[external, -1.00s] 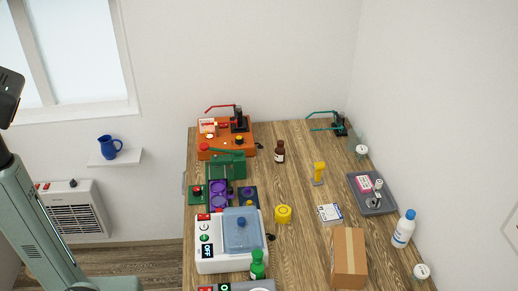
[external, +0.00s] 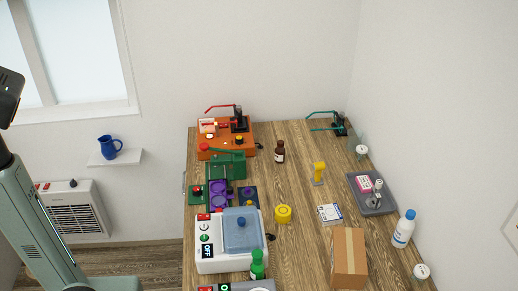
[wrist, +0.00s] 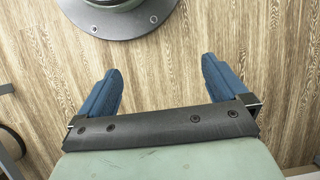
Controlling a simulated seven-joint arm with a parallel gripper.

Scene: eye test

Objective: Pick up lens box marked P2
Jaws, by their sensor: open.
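No marking P2 can be read in these frames, so I cannot tell which box is the lens box. A small white and blue box (external: 330,213) lies flat on the wooden table, right of the middle. A small pink and white box (external: 364,184) lies in the grey tray (external: 387,208) at the right edge. A small white and red box (external: 207,126) sits on the orange device (external: 232,151). My gripper (wrist: 160,66) is open and empty in the wrist view, its two blue fingers wide apart over bare wooden floor. The external view does not show its fingers.
A white machine with a blue lid (external: 240,232), a green bottle (external: 257,266) and a cardboard box (external: 348,258) stand at the front. A yellow cylinder (external: 283,214), brown bottle (external: 279,152), yellow tool (external: 319,172) and white bottle (external: 404,229) stand around. The table's middle is mostly clear.

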